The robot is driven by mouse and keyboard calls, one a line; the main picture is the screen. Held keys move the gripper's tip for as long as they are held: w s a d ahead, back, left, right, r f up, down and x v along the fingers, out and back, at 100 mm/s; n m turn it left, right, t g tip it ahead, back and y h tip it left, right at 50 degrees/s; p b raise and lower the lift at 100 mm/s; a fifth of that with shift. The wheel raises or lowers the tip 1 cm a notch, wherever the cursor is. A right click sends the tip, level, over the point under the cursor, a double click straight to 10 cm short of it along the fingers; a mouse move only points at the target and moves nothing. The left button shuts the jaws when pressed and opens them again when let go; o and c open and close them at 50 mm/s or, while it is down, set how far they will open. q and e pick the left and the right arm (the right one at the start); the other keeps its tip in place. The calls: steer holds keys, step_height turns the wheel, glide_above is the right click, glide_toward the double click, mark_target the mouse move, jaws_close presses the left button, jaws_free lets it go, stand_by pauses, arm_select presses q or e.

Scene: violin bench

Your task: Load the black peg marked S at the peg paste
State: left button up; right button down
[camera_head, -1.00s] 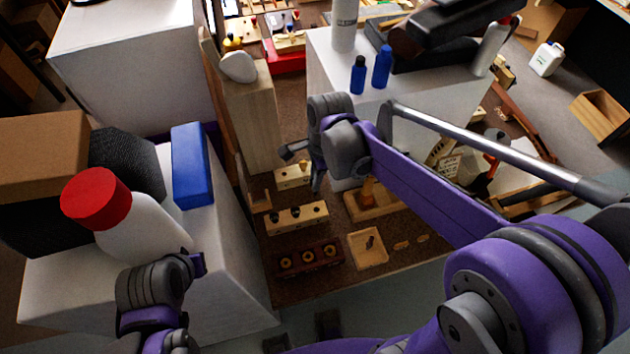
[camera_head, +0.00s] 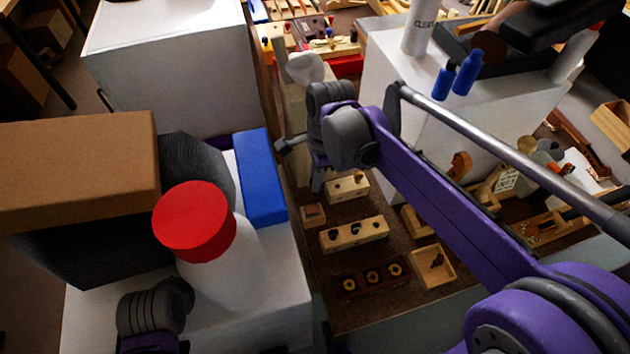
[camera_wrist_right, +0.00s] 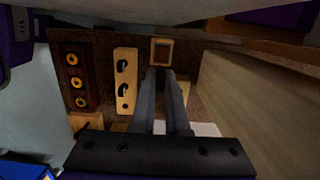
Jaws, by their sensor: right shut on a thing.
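My right gripper (camera_head: 300,165) hangs over the bench, behind the row of wooden blocks. In the right wrist view its fingers (camera_wrist_right: 165,75) are close together and shut on what I take to be the black peg, which the fingers hide; no S mark can be read. A pale peg block (camera_head: 354,234) carries dark pegs and also shows in the wrist view (camera_wrist_right: 125,80), left of the fingers. A small square wooden box with a brown inside (camera_wrist_right: 162,50), perhaps the peg paste, lies just beyond the fingertips; it also shows in the head view (camera_head: 312,214).
A dark rack with brass rings (camera_head: 370,278) and a small open wooden tray (camera_head: 434,266) lie at the front. Another pale block (camera_head: 347,187) stands behind. A white cabinet holding a red-capped bottle (camera_head: 194,222) and blue box (camera_head: 260,178) is left; a tall wooden post borders the area.

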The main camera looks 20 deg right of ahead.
steer(key=shift+w+a, duration=0.25)
steer(key=shift+a, duration=0.15)
steer(key=shift+d+f+b, duration=0.1)
steer(key=shift+f+b, duration=0.6)
steer(key=shift+f, duration=0.15)
arm_select(q)
steer(key=shift+s+a+f+b, duration=0.1)
steer(key=shift+a+f+b, duration=0.1)
steer(key=shift+f+b, duration=0.85)
steer(key=shift+s+a+f+b, duration=0.15)
steer(key=shift+f+b, duration=0.35)
steer(key=shift+f, duration=1)
arm_select(e)
steer(key=shift+f, duration=2.1)
arm_select(q)
steer(key=shift+f+b, duration=0.3)
steer(key=shift+b, duration=0.05)
arm_select(e)
steer(key=shift+f, duration=0.5)
arm_select(q)
steer(key=shift+r, duration=0.1)
arm_select(e)
steer(key=shift+s, duration=0.1)
steer(key=shift+r+p, duration=2.75)
steer(key=shift+r, duration=0.75)
arm_select(q)
steer(key=r, duration=0.3)
steer(key=w+r, duration=0.1)
steer(key=r, duration=0.1)
steer(key=shift+r, duration=0.3)
